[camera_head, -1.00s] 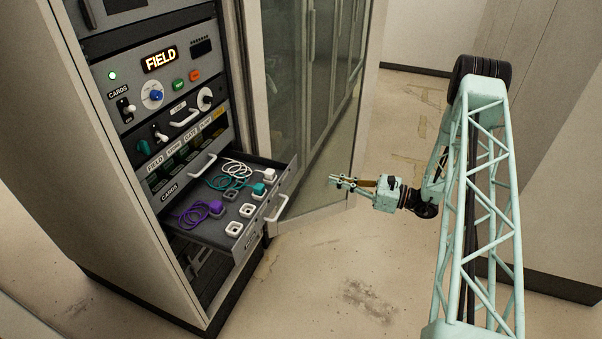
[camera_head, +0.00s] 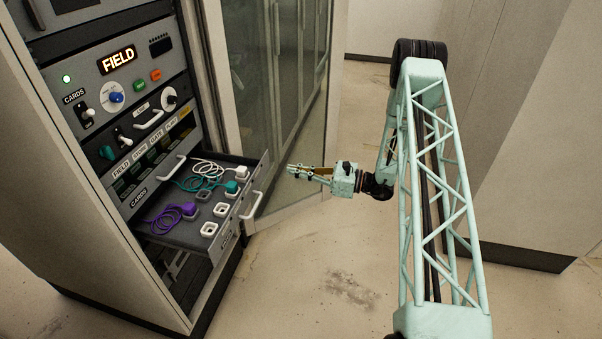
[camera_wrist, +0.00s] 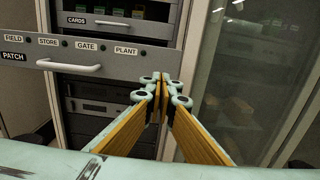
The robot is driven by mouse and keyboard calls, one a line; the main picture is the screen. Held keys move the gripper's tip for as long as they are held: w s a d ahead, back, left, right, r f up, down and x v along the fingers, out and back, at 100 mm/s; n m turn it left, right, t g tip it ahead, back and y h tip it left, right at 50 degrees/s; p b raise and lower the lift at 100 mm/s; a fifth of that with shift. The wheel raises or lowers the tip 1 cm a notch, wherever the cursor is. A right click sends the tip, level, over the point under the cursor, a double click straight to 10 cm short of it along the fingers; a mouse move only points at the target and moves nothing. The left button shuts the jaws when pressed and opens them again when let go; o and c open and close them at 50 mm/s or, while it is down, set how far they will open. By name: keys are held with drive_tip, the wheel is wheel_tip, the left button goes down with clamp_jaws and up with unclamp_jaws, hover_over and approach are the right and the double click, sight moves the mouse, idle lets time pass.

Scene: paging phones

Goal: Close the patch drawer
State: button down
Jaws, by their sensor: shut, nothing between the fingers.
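The patch drawer (camera_head: 180,234) is pulled out of the rack, with a white handle (camera_head: 250,205) on its front. Inside it lie white, teal and purple cords with plugs, beside several sockets. In the wrist view the drawer front (camera_wrist: 20,57) is labelled PATCH, with FIELD, STORE, GATE and PLANT tags, and its white handle (camera_wrist: 68,66) is left of my fingers. My gripper (camera_head: 291,170) is shut and empty, to the right of the drawer front and apart from it. It also shows in the wrist view (camera_wrist: 163,82), its fingertips together.
A CARDS drawer handle (camera_head: 173,168) is above the patch drawer. The floor (camera_head: 310,270) before the drawer is clear.

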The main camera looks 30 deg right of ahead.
sight(266, 165)
drive_tip(key=shift+b+x, duration=0.45)
drive_tip(key=shift+x, duration=3.6)
drive_tip(key=shift+w+a, duration=0.1)
drive_tip(key=shift+w, duration=0.1)
